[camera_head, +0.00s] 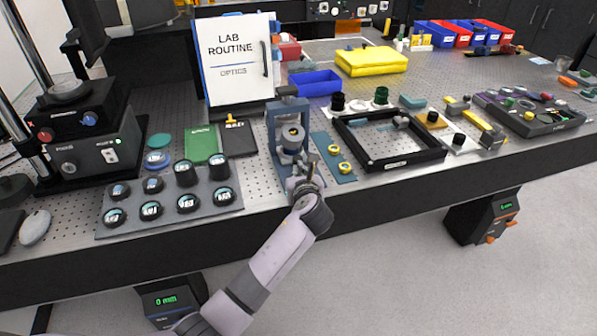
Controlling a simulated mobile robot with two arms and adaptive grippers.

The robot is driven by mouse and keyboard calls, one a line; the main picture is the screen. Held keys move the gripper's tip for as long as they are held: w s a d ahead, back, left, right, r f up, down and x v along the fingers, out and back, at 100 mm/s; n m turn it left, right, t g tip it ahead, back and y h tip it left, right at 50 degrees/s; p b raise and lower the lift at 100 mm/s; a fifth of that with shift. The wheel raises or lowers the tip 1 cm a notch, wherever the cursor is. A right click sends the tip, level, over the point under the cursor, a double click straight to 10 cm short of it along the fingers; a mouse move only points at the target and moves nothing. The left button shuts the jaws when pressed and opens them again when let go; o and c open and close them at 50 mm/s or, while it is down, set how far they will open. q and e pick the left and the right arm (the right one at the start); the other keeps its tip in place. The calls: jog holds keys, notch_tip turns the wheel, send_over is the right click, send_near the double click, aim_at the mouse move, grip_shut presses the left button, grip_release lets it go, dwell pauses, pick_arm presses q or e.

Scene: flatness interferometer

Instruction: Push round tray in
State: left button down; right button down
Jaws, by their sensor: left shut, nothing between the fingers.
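My left gripper (309,168) is at the front of the optical table, shut and empty. It is just in front of a blue-grey upright stand (273,128), which carries a round metal part (292,134). The gripper and wrist hide the lower front of this stand, and I cannot tell whether they touch it. Another round disc (68,91) sits on the black instrument with knobs (85,135) at the far left, well away from the gripper. I cannot tell for certain which round part is the tray. My right gripper is not in view.
A grey board with several round optics (170,224) lies left of my arm. A blue strip with two yellow rings (336,177) and a black square frame (436,155) lie to the right. A white lab binder (238,88) stands behind. The table's front edge runs below the gripper.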

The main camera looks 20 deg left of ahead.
aim_at(294, 162)
pick_arm(q)
jog(key=w+a, duration=0.1)
jog(key=w+p, duration=0.1)
jog(key=shift+w+a+r, duration=0.1)
jog(key=shift+w+a, duration=0.2)
jog(key=shift+a, duration=0.05)
jog(key=shift+w+a, duration=0.25)
